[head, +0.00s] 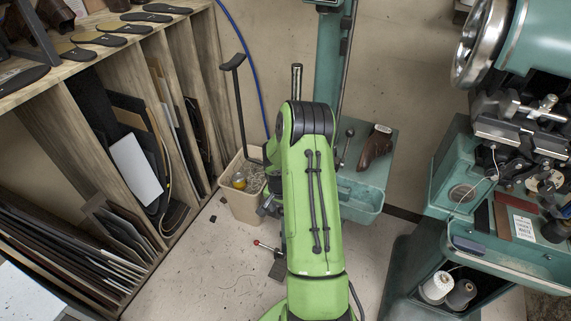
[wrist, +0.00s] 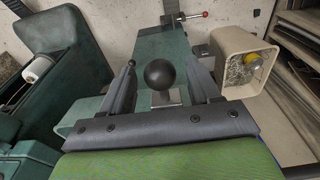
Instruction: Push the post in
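In the wrist view a black ball knob (wrist: 160,74) sits above a small grey metal block (wrist: 166,98), in the gap between the fingers of my gripper (wrist: 160,64). The two dark fingers are wide apart, with clear space on both sides of the ball. In the head view a grey metal post (head: 297,80) stands upright just beyond my green arm; its lower end is hidden. I cannot tell whether the ball belongs to this post. My arm hides most of the gripper in the head view.
A beige bin (head: 242,200) stands left of my arm. A teal machine base (head: 360,198) with a brown shoe (head: 376,146) is to the right. A red-knobbed lever (head: 268,246) sits low. A large teal stitcher (head: 450,200) and wooden shelving (head: 120,160) flank the area.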

